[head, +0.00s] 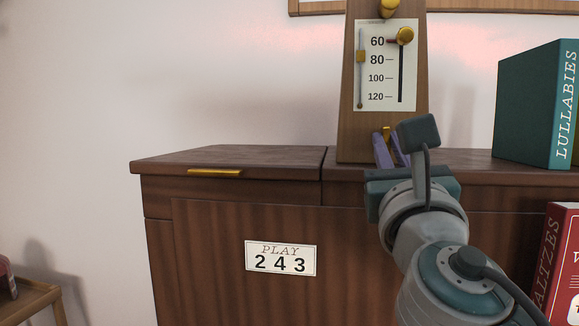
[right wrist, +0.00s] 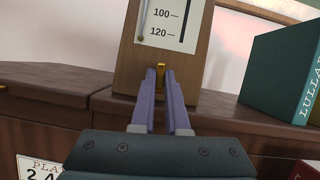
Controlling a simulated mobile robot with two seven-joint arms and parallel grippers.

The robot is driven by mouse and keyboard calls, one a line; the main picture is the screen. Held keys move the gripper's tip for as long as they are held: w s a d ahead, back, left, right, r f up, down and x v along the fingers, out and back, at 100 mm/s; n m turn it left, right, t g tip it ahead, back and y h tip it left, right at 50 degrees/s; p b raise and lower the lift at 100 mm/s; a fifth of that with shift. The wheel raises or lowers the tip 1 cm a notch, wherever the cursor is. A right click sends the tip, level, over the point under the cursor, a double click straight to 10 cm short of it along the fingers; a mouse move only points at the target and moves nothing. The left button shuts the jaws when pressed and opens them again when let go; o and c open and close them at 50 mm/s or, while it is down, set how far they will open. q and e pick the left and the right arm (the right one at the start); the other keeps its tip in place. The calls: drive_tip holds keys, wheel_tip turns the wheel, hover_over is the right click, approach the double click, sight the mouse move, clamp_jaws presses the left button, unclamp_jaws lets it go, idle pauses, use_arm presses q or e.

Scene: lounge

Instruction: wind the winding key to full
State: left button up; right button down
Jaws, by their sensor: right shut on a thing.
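The winding key (head: 387,131) is a small brass piece low on the front of a wooden metronome (head: 348,130) that stands on the cabinet top. My right gripper (head: 385,148) reaches it from the front, its purple fingers shut on the key. In the right wrist view the brass key (right wrist: 161,77) shows upright between the two fingertips (right wrist: 162,82); its lower part is hidden by them. The metronome's white scale plate (head: 377,95) reads 60 to 120, with a brass knob (head: 405,36) near 60 and a brass slider on the left. My left gripper is not in view.
The cabinet top left of the metronome is clear.

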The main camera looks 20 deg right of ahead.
drive_tip(key=shift+w+a+m+g+h+b, duration=0.1)
drive_tip(key=shift+m+g+h+b, duration=0.85)
drive_tip(key=shift+m, duration=1.6)
drive_tip(key=shift+a+m+g+h+b, duration=0.1)
drive_tip(key=shift+m+g+h+b, duration=0.75)
drive_tip(key=shift+m, duration=1.75)
drive_tip(key=shift+w+a+m+g+h+b, duration=0.1)
drive_tip(key=shift+m+g+h+b, duration=0.85)
drive_tip(key=shift+m, duration=1.6)
drive_tip(key=shift+r+g+y, duration=0.1)
drive_tip(key=shift+g+y, duration=0.15)
drive_tip(key=shift+y, duration=0.1)
drive_tip(key=shift+s, duration=0.1)
drive_tip(key=c, duration=0.9)
unclamp_jaws()
drive_tip(key=shift+d, duration=0.1)
